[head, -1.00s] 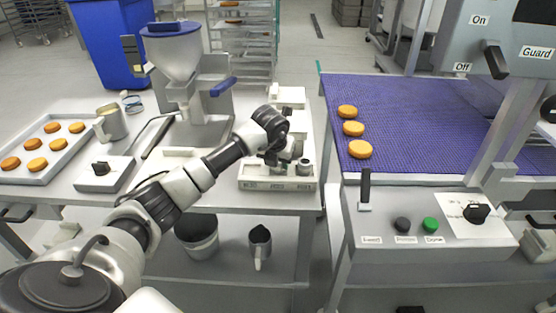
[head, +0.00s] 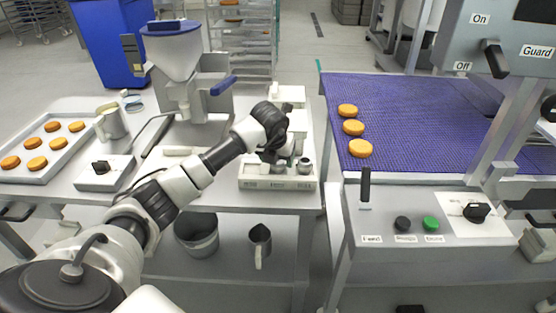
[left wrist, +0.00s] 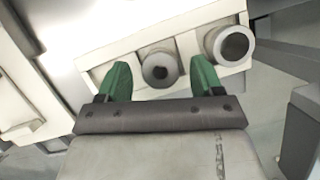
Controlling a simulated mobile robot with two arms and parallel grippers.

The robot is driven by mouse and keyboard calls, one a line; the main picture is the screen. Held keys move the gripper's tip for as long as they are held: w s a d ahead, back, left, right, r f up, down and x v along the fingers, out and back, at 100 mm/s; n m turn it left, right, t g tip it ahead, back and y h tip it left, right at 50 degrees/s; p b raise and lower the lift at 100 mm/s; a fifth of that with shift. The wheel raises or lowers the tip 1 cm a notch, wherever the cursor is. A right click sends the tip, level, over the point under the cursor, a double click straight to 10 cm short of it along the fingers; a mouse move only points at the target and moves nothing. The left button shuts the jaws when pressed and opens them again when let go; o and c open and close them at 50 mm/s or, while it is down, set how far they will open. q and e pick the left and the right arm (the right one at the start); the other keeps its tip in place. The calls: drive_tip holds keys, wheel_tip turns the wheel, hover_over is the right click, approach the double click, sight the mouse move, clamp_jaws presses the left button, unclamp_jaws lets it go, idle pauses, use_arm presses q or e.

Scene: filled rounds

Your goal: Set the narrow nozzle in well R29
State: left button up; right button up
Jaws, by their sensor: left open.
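A pale nozzle rack (head: 277,183) with several labelled wells stands at the right end of the left table; the labels are too small to read. My left gripper (head: 277,158) is over the rack, pointing down, and hides part of it. In the left wrist view its green fingertips (left wrist: 161,80) are apart, one on each side of a smaller round nozzle (left wrist: 160,70) with a dark hole, seemingly the narrow one. I cannot tell whether they touch it. A wider nozzle (left wrist: 232,45) stands to its right, and also shows in the head view (head: 305,166). My right gripper is out of view.
A depositor with a hopper (head: 173,55) stands behind my arm. A tray of filled rounds (head: 45,150), a jug (head: 112,125) and a knob box (head: 104,173) are to the left. A purple conveyor (head: 420,125) with a control panel (head: 425,225) lies right, across a gap.

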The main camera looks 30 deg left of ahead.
use_arm(q)
drive_tip(key=v, duration=1)
drive_tip(key=shift+s+r, duration=0.2)
drive_tip(key=shift+r, duration=0.05)
drive_tip(key=shift+d, duration=0.1)
